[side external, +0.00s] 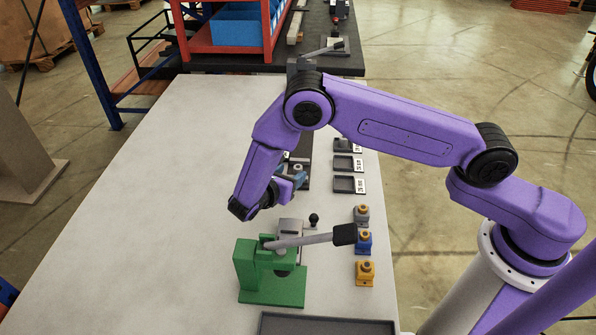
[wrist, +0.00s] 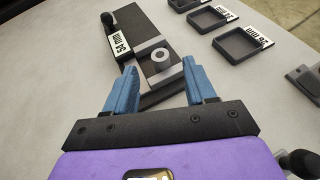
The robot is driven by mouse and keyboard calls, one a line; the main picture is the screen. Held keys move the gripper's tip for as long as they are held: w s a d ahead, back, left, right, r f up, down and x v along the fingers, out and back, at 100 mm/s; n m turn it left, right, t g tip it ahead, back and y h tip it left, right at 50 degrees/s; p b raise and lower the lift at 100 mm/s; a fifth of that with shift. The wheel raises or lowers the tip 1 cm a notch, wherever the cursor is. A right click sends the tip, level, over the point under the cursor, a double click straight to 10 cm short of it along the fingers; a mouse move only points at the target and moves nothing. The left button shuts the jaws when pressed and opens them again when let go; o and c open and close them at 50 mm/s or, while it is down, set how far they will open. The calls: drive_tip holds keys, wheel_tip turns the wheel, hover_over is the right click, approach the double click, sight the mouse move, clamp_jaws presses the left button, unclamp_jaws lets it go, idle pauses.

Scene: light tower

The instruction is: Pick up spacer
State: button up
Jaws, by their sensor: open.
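The spacer, a light grey ring with a centre hole (wrist: 160,57), stands on a dark fixture (wrist: 139,28) with a white label in the wrist view. My gripper (wrist: 160,72) is open, with its blue fingers on either side of the spacer's near side. The picture does not show the fingers touching the ring, and their height above it is hard to judge. In the side external view my gripper (side external: 299,180) is low over the dark fixture (side external: 301,160), and my arm partly hides the fixture. I cannot make out the spacer clearly there.
Several small dark trays with white labels (side external: 344,184) line the table's right side. Nearer are grey, blue and yellow knobbed blocks (side external: 365,272). A green lever press (side external: 258,275) stands in front of my gripper. A grey tray (side external: 327,325) lies at the front. The table's left is clear.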

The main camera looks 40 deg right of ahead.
sight(297, 168)
drive_tip(key=shift+x, duration=2.8)
drive_tip(key=shift+r, duration=0.1)
clamp_jaws()
